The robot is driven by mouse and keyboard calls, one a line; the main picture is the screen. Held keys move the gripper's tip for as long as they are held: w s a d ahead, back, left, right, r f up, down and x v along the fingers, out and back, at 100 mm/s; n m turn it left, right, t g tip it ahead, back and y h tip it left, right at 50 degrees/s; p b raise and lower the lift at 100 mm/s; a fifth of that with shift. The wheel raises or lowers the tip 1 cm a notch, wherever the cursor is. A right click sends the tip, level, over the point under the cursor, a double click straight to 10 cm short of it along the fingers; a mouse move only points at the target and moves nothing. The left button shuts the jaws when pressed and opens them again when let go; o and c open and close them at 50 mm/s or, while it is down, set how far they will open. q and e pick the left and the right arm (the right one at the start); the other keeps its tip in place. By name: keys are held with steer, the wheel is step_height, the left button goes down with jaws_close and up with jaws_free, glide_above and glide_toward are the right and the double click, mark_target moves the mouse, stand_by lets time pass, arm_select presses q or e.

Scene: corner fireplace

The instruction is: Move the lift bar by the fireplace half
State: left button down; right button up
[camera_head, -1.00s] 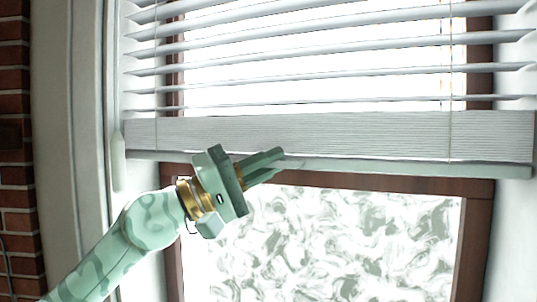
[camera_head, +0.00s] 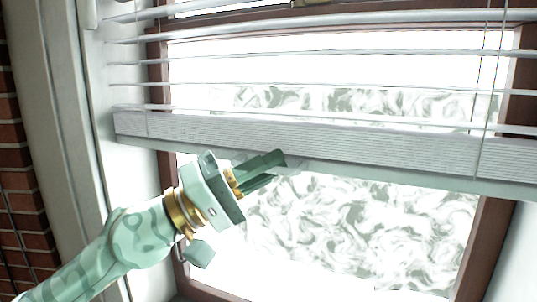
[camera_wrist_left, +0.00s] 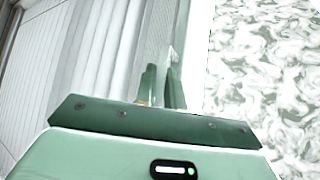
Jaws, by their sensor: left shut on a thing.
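The lift bar (camera_head: 400,180) is the pale rail along the bottom edge of the white window blind. It runs across the window and slopes down to the right in the head view. My left gripper (camera_head: 275,168) is shut on a small clear piece at the bar's lower edge, left of its middle. In the left wrist view, the two green fingers (camera_wrist_left: 163,92) lie close together beside the bar (camera_wrist_left: 182,28). The exact contact is partly hidden by the fingers. My right gripper is in neither view.
White blind slats (camera_head: 330,53) hang spread above a dense slat stack (camera_head: 300,137). Thin cords (camera_head: 483,80) hang at the right. A brown window frame (camera_head: 487,240) surrounds patterned glass (camera_head: 370,235). A brick wall (camera_head: 20,190) stands at far left.

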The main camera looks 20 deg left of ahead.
arm_select(q)
steer(key=shift+f, duration=0.4)
steer(key=c, duration=1.8)
jaws_free()
steer(key=shift+o, duration=0.2)
